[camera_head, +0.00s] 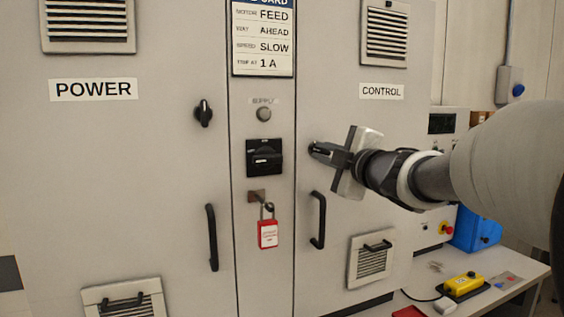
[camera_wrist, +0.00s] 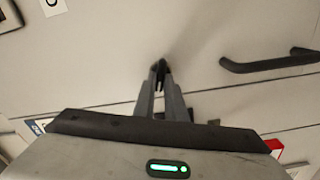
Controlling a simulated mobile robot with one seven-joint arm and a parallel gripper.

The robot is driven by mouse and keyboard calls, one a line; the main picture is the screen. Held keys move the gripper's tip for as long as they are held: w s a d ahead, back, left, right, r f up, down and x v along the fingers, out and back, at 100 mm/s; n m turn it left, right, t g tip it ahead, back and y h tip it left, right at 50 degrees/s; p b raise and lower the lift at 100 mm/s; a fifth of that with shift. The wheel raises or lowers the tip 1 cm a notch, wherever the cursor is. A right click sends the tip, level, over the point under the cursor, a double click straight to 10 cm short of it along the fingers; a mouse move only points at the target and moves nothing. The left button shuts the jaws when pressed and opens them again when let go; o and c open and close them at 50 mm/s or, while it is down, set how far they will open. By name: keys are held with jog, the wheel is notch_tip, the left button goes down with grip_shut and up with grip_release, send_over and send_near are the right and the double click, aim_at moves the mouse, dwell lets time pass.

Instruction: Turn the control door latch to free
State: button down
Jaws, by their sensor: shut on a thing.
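The control door (camera_head: 345,130) is a light grey panel under a CONTROL label (camera_head: 381,91) in the head view, and it looks closed. My gripper (camera_head: 322,150) reaches in from the right and its fingertips are at the door's left edge. It is shut on the small black control door latch (camera_head: 313,147). The fingers cover most of the latch, so I cannot tell its angle. In the wrist view my gripper (camera_wrist: 160,70) has its fingertips close together at the door surface, with the latch mostly hidden between them.
A black door handle (camera_head: 318,220) is below my gripper. The middle panel has a black rotary switch (camera_head: 264,157) and a red padlock (camera_head: 268,234). The power door (camera_head: 150,190) has its own black latch (camera_head: 204,113). A table (camera_head: 480,295) with a yellow box (camera_head: 463,284) stands at lower right.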

jog(key=shift+n+b, duration=0.95)
jog(key=shift+n, duration=0.65)
jog(key=c, duration=1.8)
grip_release()
jog(key=shift+f, duration=0.1)
